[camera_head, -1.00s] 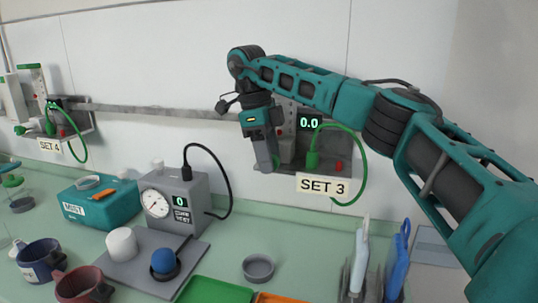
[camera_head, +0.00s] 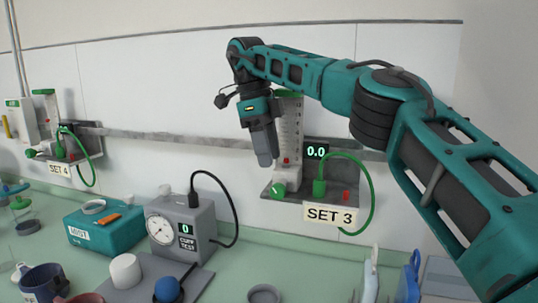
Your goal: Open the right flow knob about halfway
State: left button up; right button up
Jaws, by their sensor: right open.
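The display (camera_head: 316,151) beside the tube reads 0.0. My right gripper (camera_head: 264,160) points down above and slightly left of the knob, apart from it in the picture, with nothing seen in it. The gap between its fingers is hard to see from this side. My left gripper is out of view.
A green hose (camera_head: 366,185) loops from the unit past the SET 3 label (camera_head: 330,214). A similar SET 4 unit (camera_head: 75,140) hangs far left. On the counter below are a grey gauge box (camera_head: 180,225), a teal MIST box (camera_head: 104,232) and cups.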

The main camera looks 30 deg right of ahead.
aim_at(274, 185)
notch_tip(274, 185, up, 5)
jog(key=s+d+t+y, duration=0.2)
jog(key=f, duration=1.2)
jog(key=shift+w+a+f, duration=0.15)
jog(key=shift+w+a, duration=0.05)
jog(key=shift+a, duration=0.05)
jog(key=shift+c, duration=0.3)
grip_shut()
jog(key=shift+a+f+h, duration=0.1)
jog(key=shift+h, duration=0.3)
jog(key=shift+w+a+f+g+h, duration=0.1)
jog(key=shift+w+g+h, duration=0.05)
jog(key=shift+g+h, duration=0.65)
jog(key=shift+w+a+g+h, duration=0.15)
jog(key=shift+g+h, duration=0.35)
jog(key=shift+g, duration=0.5)
jog(key=shift+w+a+f+g+h, duration=0.1)
jog(key=shift+f+g+h, duration=0.15)
jog(key=shift+g+h, duration=0.65)
